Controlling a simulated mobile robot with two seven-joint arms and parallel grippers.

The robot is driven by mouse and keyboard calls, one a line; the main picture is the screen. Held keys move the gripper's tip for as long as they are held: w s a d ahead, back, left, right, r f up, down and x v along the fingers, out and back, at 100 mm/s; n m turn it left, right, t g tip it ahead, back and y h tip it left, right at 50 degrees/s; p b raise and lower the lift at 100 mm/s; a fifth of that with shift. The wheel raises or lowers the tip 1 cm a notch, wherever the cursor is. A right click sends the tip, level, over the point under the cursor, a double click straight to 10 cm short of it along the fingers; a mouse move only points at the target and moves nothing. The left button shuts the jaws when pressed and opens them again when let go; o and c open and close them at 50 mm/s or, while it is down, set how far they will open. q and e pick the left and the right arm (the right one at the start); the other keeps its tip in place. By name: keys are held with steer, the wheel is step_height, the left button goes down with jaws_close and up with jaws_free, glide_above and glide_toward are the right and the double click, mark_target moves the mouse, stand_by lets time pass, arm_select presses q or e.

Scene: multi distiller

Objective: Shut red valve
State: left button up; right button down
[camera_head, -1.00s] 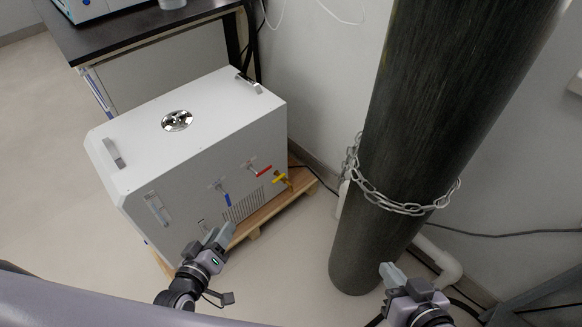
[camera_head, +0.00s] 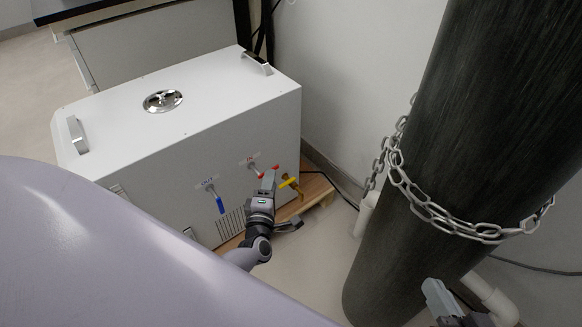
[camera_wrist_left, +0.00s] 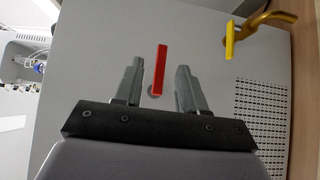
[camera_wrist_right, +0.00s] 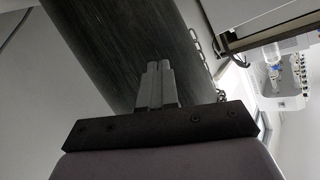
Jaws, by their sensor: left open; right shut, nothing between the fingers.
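The red valve handle (camera_wrist_left: 160,70) is on the front panel of the white box-shaped machine (camera_head: 220,120). In the left wrist view it lies between the two fingers of my open left gripper (camera_wrist_left: 158,85), with gaps on both sides. My right gripper (camera_wrist_right: 158,82) is shut and empty. It also shows in the head view (camera_head: 432,290), low in front of the dark cylinder.
A blue valve handle (camera_head: 220,204) is left of the red one, and a yellow valve (camera_head: 289,183) is right of it. The machine stands on a wooden pallet (camera_head: 318,188). A tall dark cylinder (camera_head: 440,140) with a chain (camera_head: 440,215) stands at the right.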

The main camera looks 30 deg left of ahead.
arm_select(q)
steer(key=b+x, duration=0.2)
steer(key=x, duration=0.4)
steer(key=shift+f, duration=0.2)
steer(key=shift+w+a+r+b, duration=0.1)
steer(key=shift+w+a+b, duration=0.15)
steer(key=shift+w+b, duration=0.25)
arm_select(e)
steer(key=shift+s+d+f+n+t+h, duration=0.15)
steer(key=shift+d+n+t+h, duration=0.25)
steer(key=shift+d, duration=0.35)
arm_select(q)
steer(key=shift+w, duration=0.1)
steer(key=shift+c, duration=0.3)
jaws_close()
